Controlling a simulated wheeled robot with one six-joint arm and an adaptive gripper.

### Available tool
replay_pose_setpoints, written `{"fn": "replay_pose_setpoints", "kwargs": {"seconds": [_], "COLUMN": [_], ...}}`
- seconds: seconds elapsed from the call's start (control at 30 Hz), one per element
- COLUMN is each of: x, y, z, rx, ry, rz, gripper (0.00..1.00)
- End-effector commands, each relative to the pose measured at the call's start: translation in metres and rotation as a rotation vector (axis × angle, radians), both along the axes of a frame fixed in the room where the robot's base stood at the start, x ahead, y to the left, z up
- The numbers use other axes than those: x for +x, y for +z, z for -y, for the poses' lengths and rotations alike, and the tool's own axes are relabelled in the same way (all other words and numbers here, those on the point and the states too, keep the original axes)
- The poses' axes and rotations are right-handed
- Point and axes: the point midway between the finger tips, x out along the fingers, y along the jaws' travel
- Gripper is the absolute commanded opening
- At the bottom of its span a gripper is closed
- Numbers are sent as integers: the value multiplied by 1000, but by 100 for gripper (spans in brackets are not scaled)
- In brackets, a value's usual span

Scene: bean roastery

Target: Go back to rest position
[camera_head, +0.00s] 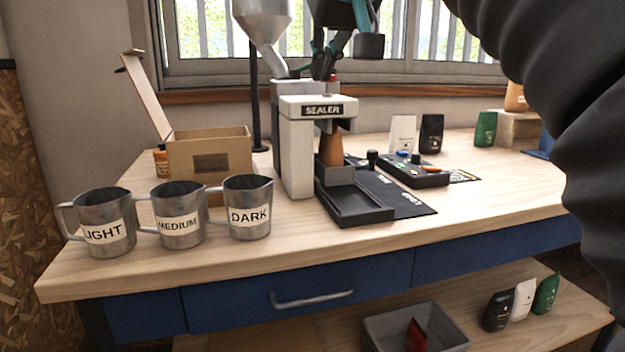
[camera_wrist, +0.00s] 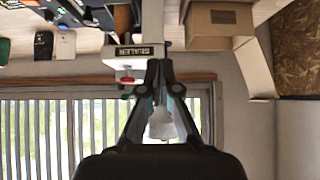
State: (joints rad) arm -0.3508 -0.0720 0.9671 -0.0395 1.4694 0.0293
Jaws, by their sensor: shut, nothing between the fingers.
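My gripper (camera_head: 324,74) is shut and empty, pointing down just above the top of the white sealer (camera_head: 297,150). A red knob (camera_head: 333,78) on the sealer's top shows right beside the fingertips; I cannot tell whether they touch. In the wrist view, which is upside down, my gripper (camera_wrist: 160,68) has its fingers together near the sealer (camera_wrist: 137,51) and its red knob (camera_wrist: 127,80). A brown bag (camera_head: 331,150) stands upright in the sealer, above the black tray (camera_head: 358,207).
Metal cups labelled LIGHT (camera_head: 107,232), MEDIUM (camera_head: 180,225) and DARK (camera_head: 249,216) stand at the front left. Behind them is an open cardboard box (camera_head: 232,150). A hopper (camera_head: 262,22) rises behind the sealer. Several bags stand at the back right. The right front worktop (camera_head: 500,215) is clear.

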Motion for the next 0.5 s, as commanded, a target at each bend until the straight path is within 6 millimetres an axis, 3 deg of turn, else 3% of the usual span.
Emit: {"fn": "replay_pose_setpoints", "kwargs": {"seconds": [0.27,0.5], "x": [13,-1], "y": [-69,-164], "z": [3,27], "rx": [-22,-39], "ry": [-5,-38], "rz": [-55,-123], "gripper": [0,0]}}
